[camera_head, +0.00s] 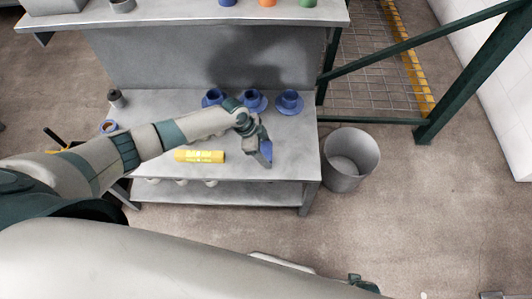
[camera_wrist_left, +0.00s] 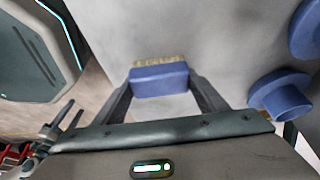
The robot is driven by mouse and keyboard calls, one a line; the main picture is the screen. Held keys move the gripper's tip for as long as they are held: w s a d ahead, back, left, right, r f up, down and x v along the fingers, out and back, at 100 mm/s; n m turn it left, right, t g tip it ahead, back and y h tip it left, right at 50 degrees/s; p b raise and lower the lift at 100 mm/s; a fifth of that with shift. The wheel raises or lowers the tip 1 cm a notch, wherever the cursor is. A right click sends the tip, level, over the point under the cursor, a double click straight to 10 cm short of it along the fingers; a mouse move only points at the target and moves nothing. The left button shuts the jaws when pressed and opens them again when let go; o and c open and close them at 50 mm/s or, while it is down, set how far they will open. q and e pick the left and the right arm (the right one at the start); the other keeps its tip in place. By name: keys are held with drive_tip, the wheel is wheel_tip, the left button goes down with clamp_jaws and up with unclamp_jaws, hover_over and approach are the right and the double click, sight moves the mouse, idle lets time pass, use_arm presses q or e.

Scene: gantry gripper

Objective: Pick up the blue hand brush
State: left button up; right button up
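The blue hand brush (camera_head: 265,149) is near the front right part of the grey workbench, at the tip of my left gripper (camera_head: 259,148). In the left wrist view the brush (camera_wrist_left: 160,79) shows as a blue block with pale yellow bristles on its far side. The two fingers of my left gripper (camera_wrist_left: 162,86) stand at its two sides with no clear gap, so the gripper looks shut on it. Whether the bristles touch the bench is hard to tell.
A grey bin (camera_head: 351,159) stands right of the workbench (camera_head: 290,150). A raised shelf (camera_head: 180,17) runs along the back.

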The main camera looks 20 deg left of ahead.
sight(270, 151)
use_arm(q)
drive_tip(key=shift+c, duration=0.9)
drive_tip(key=shift+r, duration=0.15)
drive_tip(key=shift+r, duration=0.6)
wheel_tip(270, 151, up, 3)
drive_tip(key=shift+f, duration=0.2)
drive_tip(key=s+d+r, duration=0.6)
drive_tip(key=d+r, duration=0.1)
drive_tip(key=d, duration=0.3)
drive_tip(key=shift+s, duration=0.15)
use_arm(e)
drive_tip(key=shift+d+f, duration=0.1)
drive_tip(key=shift+f, duration=0.3)
